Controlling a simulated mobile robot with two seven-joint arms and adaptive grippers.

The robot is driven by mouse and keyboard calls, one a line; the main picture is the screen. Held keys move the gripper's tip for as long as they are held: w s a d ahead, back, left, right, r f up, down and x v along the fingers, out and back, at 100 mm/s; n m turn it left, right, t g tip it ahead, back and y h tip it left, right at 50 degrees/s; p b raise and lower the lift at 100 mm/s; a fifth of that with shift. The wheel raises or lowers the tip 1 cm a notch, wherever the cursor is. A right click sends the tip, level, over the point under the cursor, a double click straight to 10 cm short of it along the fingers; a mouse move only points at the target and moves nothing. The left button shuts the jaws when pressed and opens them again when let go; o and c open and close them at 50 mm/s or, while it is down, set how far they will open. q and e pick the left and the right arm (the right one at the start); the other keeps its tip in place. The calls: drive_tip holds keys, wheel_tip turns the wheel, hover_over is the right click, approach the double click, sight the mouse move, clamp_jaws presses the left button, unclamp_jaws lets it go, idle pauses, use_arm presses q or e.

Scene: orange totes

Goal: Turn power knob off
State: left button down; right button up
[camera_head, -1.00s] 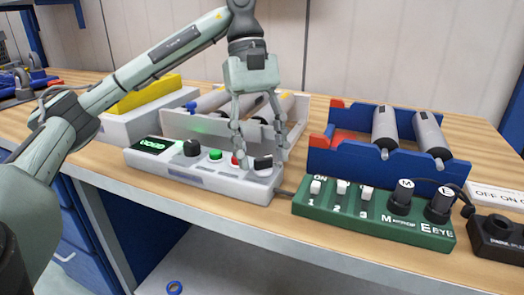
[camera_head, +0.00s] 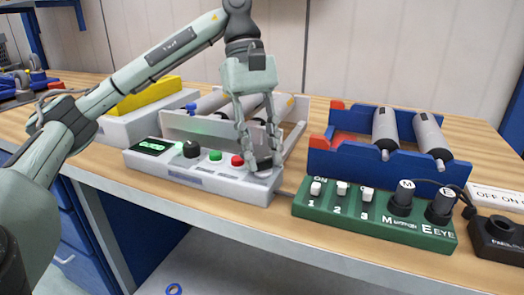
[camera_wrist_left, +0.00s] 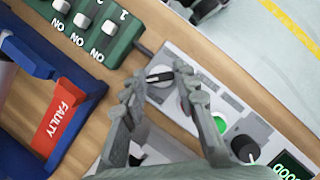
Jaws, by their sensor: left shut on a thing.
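The white control box (camera_head: 205,172) stands on the wooden bench with the power knob (camera_head: 262,162) at its right end. In the left wrist view the knob (camera_wrist_left: 158,77) is a round dial with a black bar handle. My left gripper (camera_head: 261,155) reaches down over that end of the box, its fingers closed in on the knob and partly hiding it. In the left wrist view the fingers (camera_wrist_left: 163,92) lie on either side of it. The red button (camera_head: 237,160) is just left of the fingers. My right gripper is out of view.
The box also has a green button (camera_head: 215,155), another black knob (camera_head: 191,149) and a lit green display (camera_head: 153,147). A green switch box (camera_head: 375,215) stands to the right. Behind are a grey tray (camera_head: 185,128) and a blue rack (camera_head: 350,160) holding cylinders.

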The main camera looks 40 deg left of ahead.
use_arm(q)
drive_tip(key=shift+f+n, duration=0.1)
drive_tip(key=shift+n, duration=0.3)
drive_tip(key=n+t+b, duration=0.2)
drive_tip(key=n, duration=0.2)
drive_tip(key=shift+s, duration=0.15)
drive_tip(key=n+t+b, duration=0.1)
drive_tip(key=n, duration=0.2)
drive_tip(key=shift+s+n, duration=0.1)
drive_tip(key=shift+n, duration=0.3)
drive_tip(key=n+t, duration=0.1)
drive_tip(key=n, duration=0.1)
drive_tip(key=shift+n, duration=0.4)
drive_tip(key=shift+s+n+t+y, duration=0.1)
drive_tip(key=shift+n+t+y, duration=0.4)
drive_tip(key=shift+n, duration=0.7)
drive_tip(key=shift+d+n+t+p, duration=0.1)
drive_tip(key=shift+n+t+p, duration=0.3)
drive_tip(key=shift+n, duration=1.1)
drive_tip(key=shift+y, duration=0.3)
drive_tip(key=shift+n, duration=0.3)
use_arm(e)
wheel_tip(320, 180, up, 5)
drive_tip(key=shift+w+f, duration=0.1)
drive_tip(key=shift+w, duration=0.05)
